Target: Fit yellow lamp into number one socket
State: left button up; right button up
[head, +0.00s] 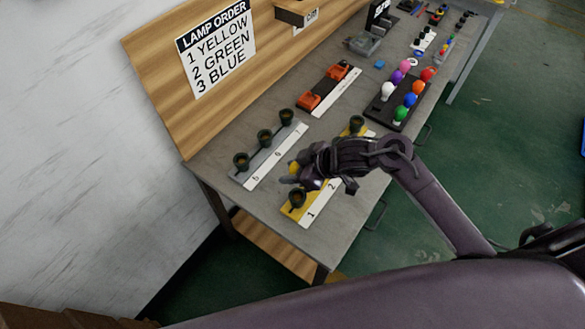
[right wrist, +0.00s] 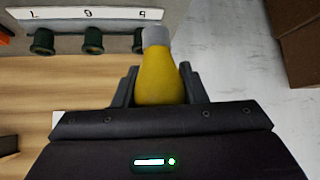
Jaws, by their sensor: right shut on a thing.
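My right gripper (head: 291,178) is shut on the yellow lamp (right wrist: 160,78). In the right wrist view the lamp's yellow bulb is between the two fingers and its grey base (right wrist: 156,36) points away from the gripper. In the head view only a bit of yellow shows at the gripper, above the yellow socket strip. The number one socket (head: 297,197) is a dark cup at the strip's near end, by the printed 1, and looks empty. The gripper is close behind it; the height between them is hard to judge. My left gripper is not in view.
A grey strip (head: 251,182) with three dark sockets lies to the left. A black rack (head: 386,113) of coloured lamps stands further back. Orange parts (head: 309,102) sit by another white strip. A lamp order sign (head: 216,47) hangs on the wooden back panel.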

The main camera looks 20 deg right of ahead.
jog(key=shift+r+p, duration=0.1)
jog(key=shift+p, duration=0.2)
notch_tip(320, 180, down, 2)
jog(key=shift+f+b, duration=0.1)
jog(key=shift+b, duration=0.6)
jog(key=shift+f+b, duration=1.25)
jog(key=shift+f, duration=0.65)
jog(key=shift+p, duration=0.9)
jog(key=shift+f+b, duration=0.9)
jog(key=shift+f, duration=0.4)
jog(key=o, duration=1)
jog(key=shift+r, duration=0.1)
jog(key=shift+o, duration=0.2)
